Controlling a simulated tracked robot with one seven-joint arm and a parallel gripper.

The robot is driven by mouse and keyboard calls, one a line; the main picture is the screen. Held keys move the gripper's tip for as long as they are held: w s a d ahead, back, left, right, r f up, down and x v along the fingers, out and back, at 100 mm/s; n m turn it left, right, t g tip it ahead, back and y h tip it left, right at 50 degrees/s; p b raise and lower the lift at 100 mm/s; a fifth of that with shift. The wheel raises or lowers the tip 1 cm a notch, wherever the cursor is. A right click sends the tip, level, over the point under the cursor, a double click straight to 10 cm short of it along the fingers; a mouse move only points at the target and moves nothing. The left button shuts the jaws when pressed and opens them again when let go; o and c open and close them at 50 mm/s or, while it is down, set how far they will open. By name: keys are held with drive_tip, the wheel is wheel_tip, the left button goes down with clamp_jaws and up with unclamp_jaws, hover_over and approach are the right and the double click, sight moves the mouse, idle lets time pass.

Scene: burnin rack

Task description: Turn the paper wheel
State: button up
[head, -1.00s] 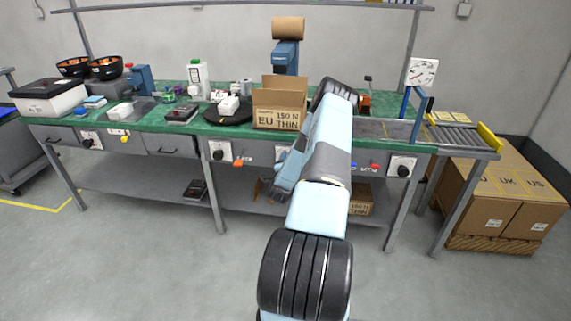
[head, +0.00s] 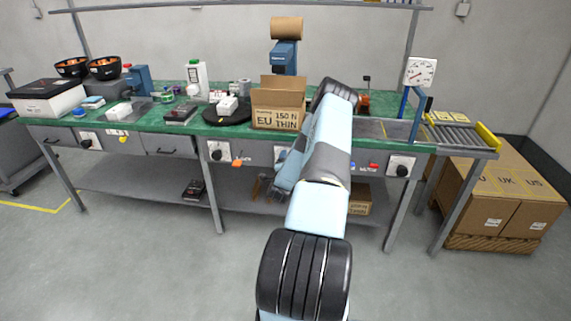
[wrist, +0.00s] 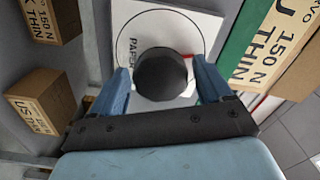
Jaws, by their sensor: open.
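The paper wheel is a round black knob (wrist: 162,75) on a white square plate (wrist: 190,27) with a circle line and the word PAPER. In the wrist view my gripper (wrist: 161,66) is open, with one blue finger on each side of the knob. The left finger is very near the knob's edge; I cannot tell whether it touches. In the head view my gripper (head: 284,170) is at the bench front, below the cardboard box. Only part of the white plate (head: 281,152) shows there; my arm hides the knob.
Other white plates with black knobs (head: 218,151) (head: 400,166) sit along the bench front. An open cardboard box (head: 278,118) stands on the green bench top (head: 150,123) above. Small boxes (wrist: 40,98) lie on the lower shelf. A gauge (head: 421,71) stands at the right.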

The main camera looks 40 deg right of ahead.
drive_tip(key=shift+a, duration=0.15)
drive_tip(key=shift+s+a, duration=0.15)
drive_tip(key=shift+a, duration=0.1)
drive_tip(key=v, duration=1.3)
drive_tip(key=shift+d, duration=0.1)
